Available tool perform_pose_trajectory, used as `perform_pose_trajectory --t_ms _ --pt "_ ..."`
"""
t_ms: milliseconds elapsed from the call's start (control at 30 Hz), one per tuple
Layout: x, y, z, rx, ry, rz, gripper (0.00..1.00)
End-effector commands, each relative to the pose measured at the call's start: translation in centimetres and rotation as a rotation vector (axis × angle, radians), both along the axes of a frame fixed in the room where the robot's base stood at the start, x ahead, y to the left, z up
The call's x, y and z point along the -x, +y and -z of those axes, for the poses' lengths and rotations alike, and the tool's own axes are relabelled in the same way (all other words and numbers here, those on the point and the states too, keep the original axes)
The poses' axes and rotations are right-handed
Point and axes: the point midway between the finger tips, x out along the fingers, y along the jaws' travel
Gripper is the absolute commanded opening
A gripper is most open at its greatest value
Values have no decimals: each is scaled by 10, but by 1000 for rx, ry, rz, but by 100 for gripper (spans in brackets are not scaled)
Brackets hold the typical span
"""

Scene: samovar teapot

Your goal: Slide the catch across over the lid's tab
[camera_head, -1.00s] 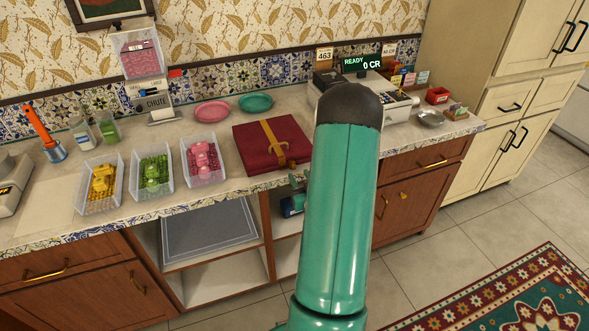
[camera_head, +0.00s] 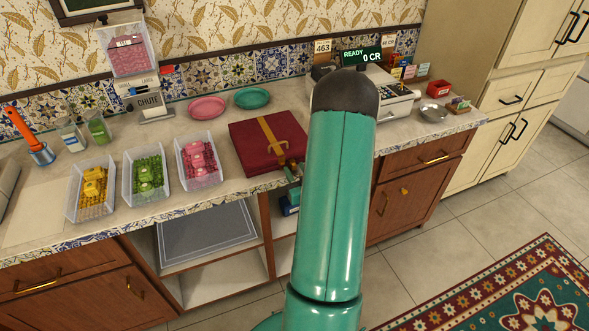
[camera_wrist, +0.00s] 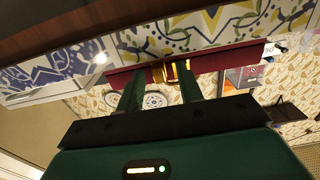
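A dark red box (camera_head: 262,145) with a flat lid lies on the counter in the head view, just left of my arm. A yellow strap (camera_head: 268,132) runs over its lid to a brass catch (camera_head: 282,160) at the front edge. The red box (camera_wrist: 222,60) and brass parts (camera_wrist: 182,68) also show in the wrist view, beyond my fingers. My gripper (camera_wrist: 160,90) is open, its two green fingers apart, with the brass parts seen between and beyond them. In the head view its fingers (camera_head: 292,171) are small, close to the box's front. Contact and the tab cannot be made out.
Three clear bins (camera_head: 147,176) of coloured pieces stand left of the box. A cash register (camera_head: 385,95) stands to the right. The counter's tiled front edge (camera_head: 110,231) runs below the box.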

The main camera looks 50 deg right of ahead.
Motion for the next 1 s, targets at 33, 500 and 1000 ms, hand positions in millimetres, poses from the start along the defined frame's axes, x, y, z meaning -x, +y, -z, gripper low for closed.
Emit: perform_pose_trajectory --t_ms 33,500,1000 --pt "1 0 0 0 0 1 36" --pt "3 1 0 0 0 1 13" --pt "2 1 0 1 -1 1 0"
